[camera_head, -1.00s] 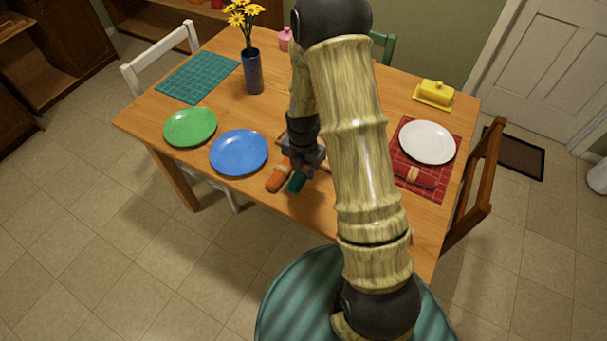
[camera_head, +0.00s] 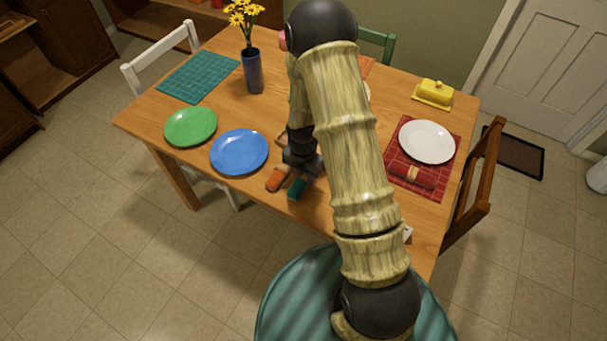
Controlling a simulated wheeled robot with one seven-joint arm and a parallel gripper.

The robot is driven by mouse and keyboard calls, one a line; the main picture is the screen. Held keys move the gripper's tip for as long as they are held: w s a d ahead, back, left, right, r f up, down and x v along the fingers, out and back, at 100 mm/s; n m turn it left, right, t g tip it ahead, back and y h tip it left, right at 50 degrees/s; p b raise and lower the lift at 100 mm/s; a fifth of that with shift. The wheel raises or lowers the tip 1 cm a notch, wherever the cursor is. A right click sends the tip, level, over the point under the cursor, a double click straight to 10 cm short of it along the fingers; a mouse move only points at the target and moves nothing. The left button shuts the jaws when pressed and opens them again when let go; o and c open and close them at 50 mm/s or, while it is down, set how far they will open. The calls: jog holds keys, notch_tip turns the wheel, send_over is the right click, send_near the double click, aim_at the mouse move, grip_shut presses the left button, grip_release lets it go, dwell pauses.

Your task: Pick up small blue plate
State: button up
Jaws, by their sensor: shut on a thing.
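A blue plate (camera_head: 239,152) lies flat near the table's front edge, left of my gripper. My gripper (camera_head: 300,172) is low over the front of the table, just right of the plate and apart from it. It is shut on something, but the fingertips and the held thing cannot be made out. An orange roll (camera_head: 277,180) and a teal roll (camera_head: 297,190), perhaps napkins, show right at the gripper. My arm hides part of the table's middle.
A green plate (camera_head: 191,127) lies left of the blue one. A vase (camera_head: 253,72) with yellow flowers and a teal placemat (camera_head: 198,78) are behind. A white plate (camera_head: 426,142), red napkin (camera_head: 413,177) and yellow butter dish (camera_head: 434,92) are at right.

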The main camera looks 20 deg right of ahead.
aim_at(303, 179)
jog(key=o, duration=1.1)
jog(key=shift+f, duration=0.1)
jog(key=shift+c, duration=0.2)
notch_tip(303, 179, up, 18)
jog(key=shift+a+f, duration=0.2)
jog(key=shift+f, duration=0.05)
jog(key=shift+s, duration=0.15)
jog(key=s+r+m+t, duration=0.1)
jog(key=s+m, duration=0.5)
jog(key=m, duration=0.7)
jog(key=s+r+m+t, duration=0.1)
jog(key=s+r+m, duration=0.2)
jog(key=m, duration=1.1)
jog(key=s, duration=0.3)
jog(key=shift+d+r+t, duration=0.2)
jog(key=shift+r+t, duration=0.05)
jog(key=shift+t, duration=0.15)
